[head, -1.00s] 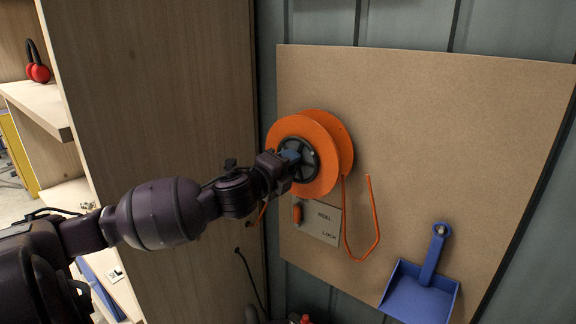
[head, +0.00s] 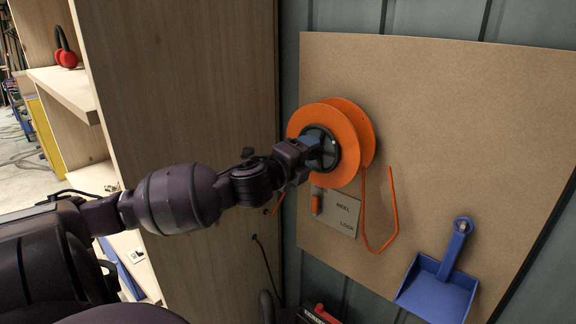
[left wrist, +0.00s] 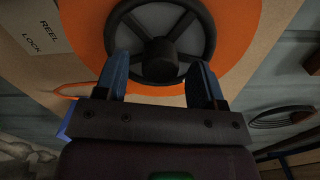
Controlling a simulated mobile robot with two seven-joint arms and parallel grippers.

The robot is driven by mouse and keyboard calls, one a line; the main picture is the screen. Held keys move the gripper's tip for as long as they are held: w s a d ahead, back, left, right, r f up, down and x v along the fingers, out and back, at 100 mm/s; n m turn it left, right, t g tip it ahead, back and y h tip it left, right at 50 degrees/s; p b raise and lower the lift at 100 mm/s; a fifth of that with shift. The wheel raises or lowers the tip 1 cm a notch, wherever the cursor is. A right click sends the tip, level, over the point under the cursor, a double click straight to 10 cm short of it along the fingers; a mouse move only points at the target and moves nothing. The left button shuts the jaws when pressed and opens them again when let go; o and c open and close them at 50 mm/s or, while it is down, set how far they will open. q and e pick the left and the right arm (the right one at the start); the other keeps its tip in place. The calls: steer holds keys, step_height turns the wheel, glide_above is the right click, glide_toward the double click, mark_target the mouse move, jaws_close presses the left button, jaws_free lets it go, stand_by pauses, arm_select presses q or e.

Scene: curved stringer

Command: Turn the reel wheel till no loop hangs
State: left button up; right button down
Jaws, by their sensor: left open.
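The orange reel (head: 354,118) is mounted on a brown board, with a dark spoked reel wheel (left wrist: 195,35) and central hub at its front. An orange cord loop (head: 366,225) hangs below the reel, its other side rising to a bent end at the right. My left gripper (head: 318,152) is at the wheel. In the left wrist view its blue fingers (left wrist: 160,80) are open, on either side of the hub; contact is unclear. A plate marked REEL LOCK (head: 345,212) with an orange lever (head: 316,204) sits below the reel. My right gripper is not in view.
A blue dustpan (head: 440,285) hangs low on the board (head: 480,130), right of the loop. A wooden shelf unit (head: 190,80) stands close on the left, with red ear defenders (head: 66,52) on a shelf. The board's upper right is bare.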

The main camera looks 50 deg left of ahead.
arm_select(q)
steer(key=s+d+b, duration=0.1)
steer(key=s, duration=0.8)
steer(key=shift+s, duration=0.35)
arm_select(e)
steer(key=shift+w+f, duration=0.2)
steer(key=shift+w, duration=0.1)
